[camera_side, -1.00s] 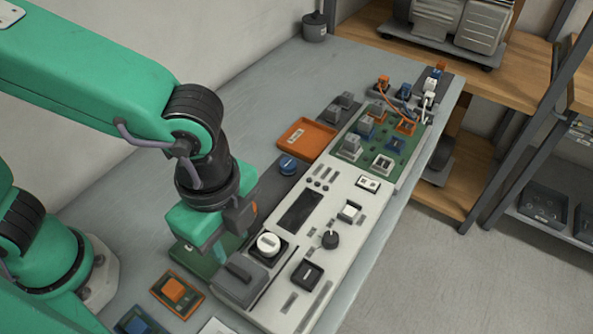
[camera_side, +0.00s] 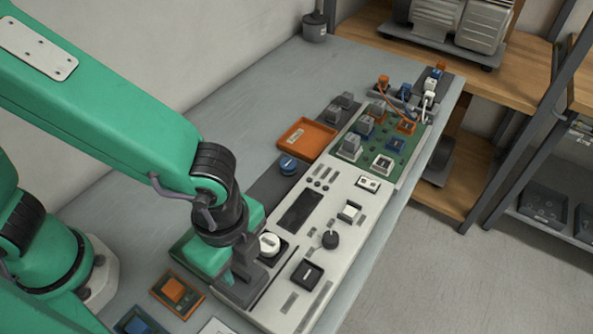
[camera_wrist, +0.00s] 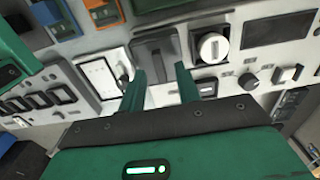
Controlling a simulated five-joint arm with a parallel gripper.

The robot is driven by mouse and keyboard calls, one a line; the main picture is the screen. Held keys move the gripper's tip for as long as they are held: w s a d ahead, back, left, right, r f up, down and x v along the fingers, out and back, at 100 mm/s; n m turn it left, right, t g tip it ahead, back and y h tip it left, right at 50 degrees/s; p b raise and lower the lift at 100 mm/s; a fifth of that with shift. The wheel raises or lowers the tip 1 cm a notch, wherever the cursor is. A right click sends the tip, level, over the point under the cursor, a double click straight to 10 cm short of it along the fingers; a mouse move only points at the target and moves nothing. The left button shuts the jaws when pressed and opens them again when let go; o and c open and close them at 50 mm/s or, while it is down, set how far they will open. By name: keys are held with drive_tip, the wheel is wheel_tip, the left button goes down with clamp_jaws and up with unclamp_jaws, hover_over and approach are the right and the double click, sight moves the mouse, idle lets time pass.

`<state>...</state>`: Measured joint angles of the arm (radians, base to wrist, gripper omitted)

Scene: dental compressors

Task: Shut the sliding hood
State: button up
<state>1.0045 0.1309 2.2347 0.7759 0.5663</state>
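The dark grey sliding hood (camera_wrist: 155,45) lies on the white control panel (camera_wrist: 228,82), beside a round white knob (camera_wrist: 211,47). In the side view my gripper covers much of the hood, and part of its near end (camera_side: 231,292) shows. My gripper (camera_wrist: 160,69) has two green fingers standing apart with nothing between them. The fingertips appear at the hood's near edge in the wrist view; I cannot tell whether they touch it. In the side view my gripper (camera_side: 243,277) is low over the near left end of the panel.
The white knob (camera_side: 269,245) is close to my gripper's right side. A black knob (camera_side: 330,240) and a dark square switch (camera_side: 307,274) stand farther right. An orange tray (camera_side: 305,139) and a green board (camera_side: 401,157) are farther back. Bare grey bench (camera_side: 215,110) lies behind.

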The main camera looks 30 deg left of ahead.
drive_tip(key=shift+f, duration=0.75)
clamp_jaws()
drive_tip(key=w, duration=0.8)
drive_tip(key=shift+w+r, duration=0.1)
drive_tip(key=shift+w, duration=0.1)
unclamp_jaws()
